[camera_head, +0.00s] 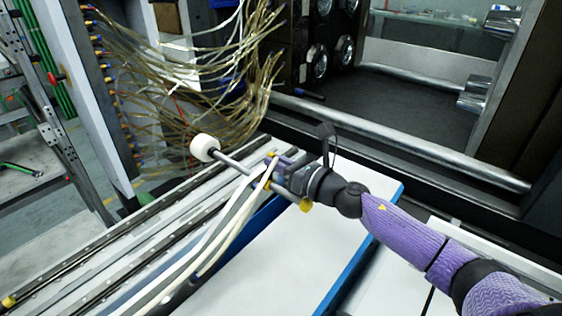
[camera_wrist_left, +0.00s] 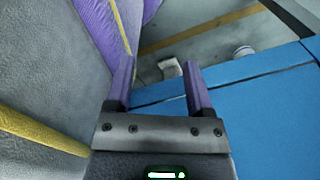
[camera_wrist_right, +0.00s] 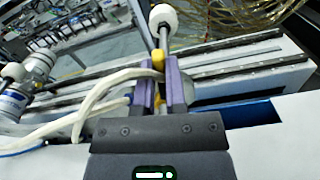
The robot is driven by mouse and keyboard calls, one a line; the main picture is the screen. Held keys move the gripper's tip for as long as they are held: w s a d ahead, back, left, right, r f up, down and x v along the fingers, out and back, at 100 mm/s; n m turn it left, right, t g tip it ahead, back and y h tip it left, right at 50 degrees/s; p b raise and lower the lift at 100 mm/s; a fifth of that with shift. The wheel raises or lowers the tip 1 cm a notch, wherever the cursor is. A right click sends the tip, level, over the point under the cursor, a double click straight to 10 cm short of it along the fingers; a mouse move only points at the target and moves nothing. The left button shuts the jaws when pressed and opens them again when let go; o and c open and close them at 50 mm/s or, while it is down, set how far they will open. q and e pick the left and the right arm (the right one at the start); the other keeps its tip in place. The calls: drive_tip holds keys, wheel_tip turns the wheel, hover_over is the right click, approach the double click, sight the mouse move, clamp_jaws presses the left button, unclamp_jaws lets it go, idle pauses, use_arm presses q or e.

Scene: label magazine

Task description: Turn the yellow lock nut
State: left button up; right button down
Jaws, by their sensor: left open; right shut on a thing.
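The yellow lock nut (camera_wrist_right: 159,97) shows between the purple fingers of my right gripper (camera_wrist_right: 158,85). The fingers are shut on it and hide part of it. In the head view a yellow bit (camera_head: 305,205) shows just below my right gripper (camera_head: 277,172). A metal rod (camera_head: 234,164) runs from the gripper to a white round knob (camera_head: 203,147); the knob also shows in the right wrist view (camera_wrist_right: 163,17). My left gripper (camera_wrist_left: 158,80) is open and empty in the left wrist view, and is not in the head view.
Pale hoses (camera_head: 222,232) pass close beside my right gripper. A white panel with a blue edge (camera_head: 375,236) lies below it. Metal rails (camera_head: 100,245) run at the left, and many thin tubes (camera_head: 215,85) hang behind. Blue surfaces (camera_wrist_left: 262,105) are near my left gripper.

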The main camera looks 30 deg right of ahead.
drive_tip(key=shift+s+a+n, duration=0.2)
drive_tip(key=shift+a+n, duration=0.3)
drive_tip(key=shift+n, duration=0.4)
drive_tip(key=c, duration=0.7)
unclamp_jaws()
drive_tip(key=v, duration=1)
drive_tip(key=shift+b, duration=0.35)
